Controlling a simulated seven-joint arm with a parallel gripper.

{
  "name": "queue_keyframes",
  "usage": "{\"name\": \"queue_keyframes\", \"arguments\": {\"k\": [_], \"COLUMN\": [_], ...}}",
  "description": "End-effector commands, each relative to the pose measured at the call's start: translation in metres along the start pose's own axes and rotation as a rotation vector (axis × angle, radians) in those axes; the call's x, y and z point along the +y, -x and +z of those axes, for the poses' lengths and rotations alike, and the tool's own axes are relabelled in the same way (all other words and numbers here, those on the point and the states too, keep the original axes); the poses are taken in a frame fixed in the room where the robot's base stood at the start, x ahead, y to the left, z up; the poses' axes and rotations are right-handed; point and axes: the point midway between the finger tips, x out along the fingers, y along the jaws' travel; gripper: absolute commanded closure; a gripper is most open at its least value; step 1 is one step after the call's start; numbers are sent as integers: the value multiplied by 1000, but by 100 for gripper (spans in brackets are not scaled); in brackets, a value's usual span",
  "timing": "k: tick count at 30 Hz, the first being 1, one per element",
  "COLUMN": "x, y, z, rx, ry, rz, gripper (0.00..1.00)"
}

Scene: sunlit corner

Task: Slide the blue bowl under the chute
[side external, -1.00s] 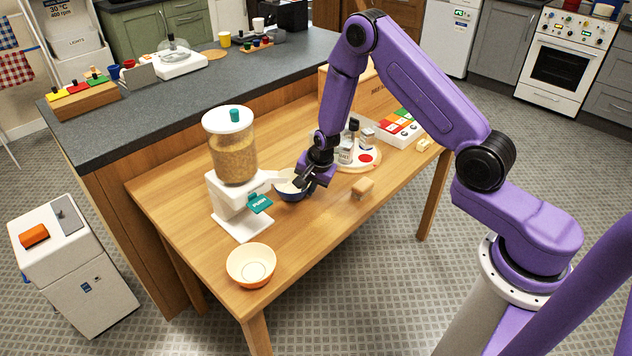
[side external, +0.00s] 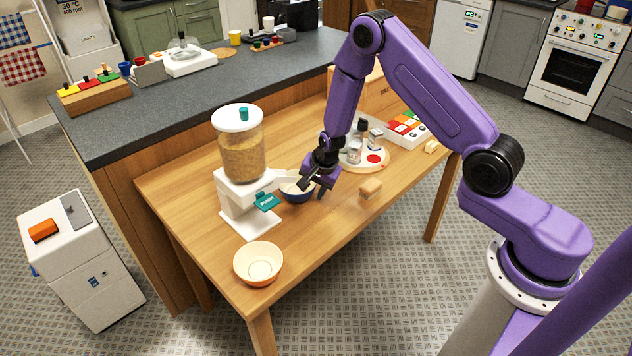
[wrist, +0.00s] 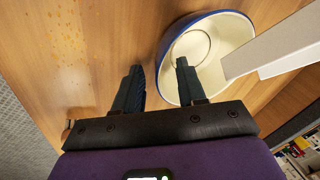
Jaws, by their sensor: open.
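The blue bowl (side external: 296,193), cream inside, stands on the wooden table beside the white dispenser (side external: 240,185). The dispenser's white chute (side external: 284,183) reaches over part of the bowl; it also shows over the bowl's right side in the wrist view (wrist: 275,48). My gripper (side external: 315,190) is low at the bowl's near right side. In the wrist view the jaws (wrist: 158,82) are apart with nothing held. The right finger overlaps the bowl (wrist: 190,50) inside its rim, and the left finger is outside over bare wood. Whether either finger touches the wall I cannot tell.
An orange bowl (side external: 258,263) stands at the table's near left corner. A teal push flap (side external: 267,202) is on the dispenser's front. Orange specks (wrist: 70,60) dot the wood.

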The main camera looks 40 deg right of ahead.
Motion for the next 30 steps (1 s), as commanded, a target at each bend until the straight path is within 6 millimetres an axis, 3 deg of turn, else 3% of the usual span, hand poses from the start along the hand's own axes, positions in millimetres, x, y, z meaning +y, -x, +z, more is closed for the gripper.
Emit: {"name": "queue_keyframes", "arguments": {"k": [5,15,30], "x": [-1,-1,0], "y": [12,62,87], "z": [0,0,0], "rx": [1,1,0], "ry": [-2,-1,-2], "rz": [-1,-3,-1], "gripper": [60,60,60]}}
